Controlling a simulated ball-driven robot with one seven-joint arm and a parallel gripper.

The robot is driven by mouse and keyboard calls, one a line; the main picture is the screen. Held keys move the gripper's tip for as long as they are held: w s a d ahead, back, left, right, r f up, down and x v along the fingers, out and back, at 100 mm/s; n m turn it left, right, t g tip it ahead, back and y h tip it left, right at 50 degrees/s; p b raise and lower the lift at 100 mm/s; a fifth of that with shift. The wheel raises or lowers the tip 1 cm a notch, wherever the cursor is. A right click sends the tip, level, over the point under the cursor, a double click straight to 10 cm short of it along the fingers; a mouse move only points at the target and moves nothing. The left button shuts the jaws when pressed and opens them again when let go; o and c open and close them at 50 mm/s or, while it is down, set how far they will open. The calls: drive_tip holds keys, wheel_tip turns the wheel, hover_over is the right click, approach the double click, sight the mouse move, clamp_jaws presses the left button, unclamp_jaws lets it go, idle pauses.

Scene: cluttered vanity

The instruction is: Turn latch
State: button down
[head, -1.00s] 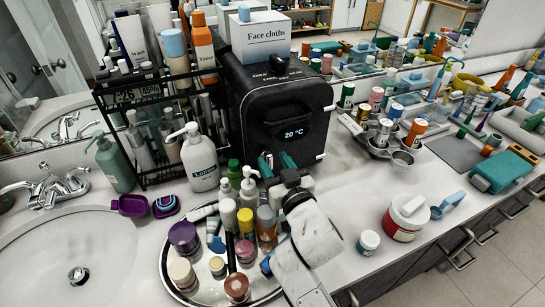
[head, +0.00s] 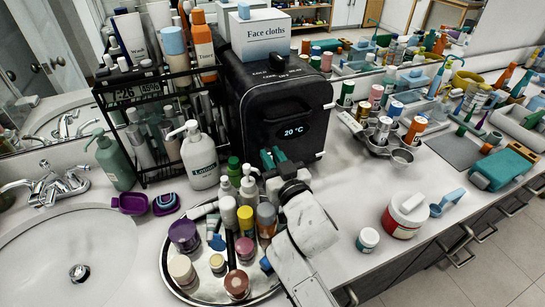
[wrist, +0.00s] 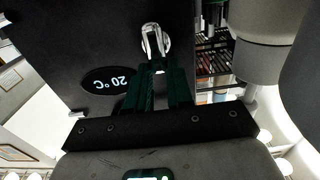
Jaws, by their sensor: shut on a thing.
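The black mini fridge (head: 290,105) stands upright at the back of the counter, with a "20 °C" display on its front; its door looks closed. In the wrist view the dark front (wrist: 95,45) fills the upper left. A shiny metal latch (wrist: 155,42) sits on it near the right edge. My gripper (head: 272,156) is at the lower left of the fridge front. In the wrist view its green fingers (wrist: 158,75) are close together at the lower end of the latch and are shut on it. The latch is hidden in the head view.
A round tray (head: 175,283) crowded with bottles and jars lies beneath and left of my arm. A lotion bottle (head: 200,160) and a black wire rack (head: 150,180) stand left of the fridge. A red-and-white jar (head: 405,216) stands at right.

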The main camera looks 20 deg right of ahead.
drive_tip(key=shift+a+f+n, duration=0.1)
drive_tip(key=shift+a+n, duration=0.15)
drive_tip(key=shift+n, duration=0.9)
drive_tip(key=shift+a+n, duration=0.25)
drive_tip(key=shift+n, duration=0.9)
drive_tip(key=c, duration=1)
unclamp_jaws()
